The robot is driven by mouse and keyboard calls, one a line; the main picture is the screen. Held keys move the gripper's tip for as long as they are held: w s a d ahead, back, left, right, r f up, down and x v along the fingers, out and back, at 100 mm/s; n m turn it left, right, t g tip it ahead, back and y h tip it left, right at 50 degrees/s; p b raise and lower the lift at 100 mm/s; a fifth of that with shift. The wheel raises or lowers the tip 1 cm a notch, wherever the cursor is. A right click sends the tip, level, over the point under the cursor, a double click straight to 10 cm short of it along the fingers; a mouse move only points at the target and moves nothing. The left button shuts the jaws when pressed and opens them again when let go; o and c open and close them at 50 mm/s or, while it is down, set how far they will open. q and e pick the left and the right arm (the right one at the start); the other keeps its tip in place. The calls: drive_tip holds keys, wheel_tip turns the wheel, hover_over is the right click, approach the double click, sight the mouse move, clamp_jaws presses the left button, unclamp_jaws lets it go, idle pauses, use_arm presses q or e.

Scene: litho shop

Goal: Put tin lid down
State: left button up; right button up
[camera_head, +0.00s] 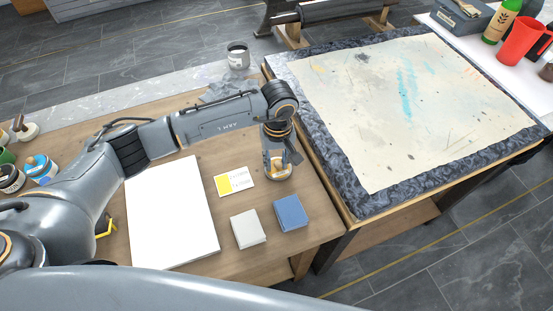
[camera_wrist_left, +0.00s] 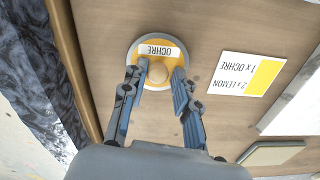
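The tin lid (camera_wrist_left: 136,52) is a round ochre-yellow disc with a grey rim, a white "OCHRE" label and a pale round knob (camera_wrist_left: 158,72) in its middle. In the head view the lid (camera_head: 279,175) is at the right end of the wooden table, partly hidden under my left gripper (camera_head: 277,158). My left gripper (camera_wrist_left: 159,70) points down over it, with its two fingers on either side of the knob. Narrow gaps seem to show between fingers and knob. Whether the lid touches the table is hard to tell. My right gripper is out of view.
A "2 x LEMON 1 x OCHRE" card (camera_head: 234,181), a white sheet stack (camera_head: 172,215), a grey block (camera_head: 248,229) and a blue block (camera_head: 291,212) lie nearby. A grey tin (camera_head: 238,56) stands behind.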

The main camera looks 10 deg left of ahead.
sight(277, 162)
use_arm(q)
drive_tip(key=shift+o, duration=0.3)
drive_tip(key=shift+r, duration=0.25)
wheel_tip(277, 162, up, 12)
drive_tip(key=b, duration=0.2)
drive_tip(key=shift+d+f, duration=0.1)
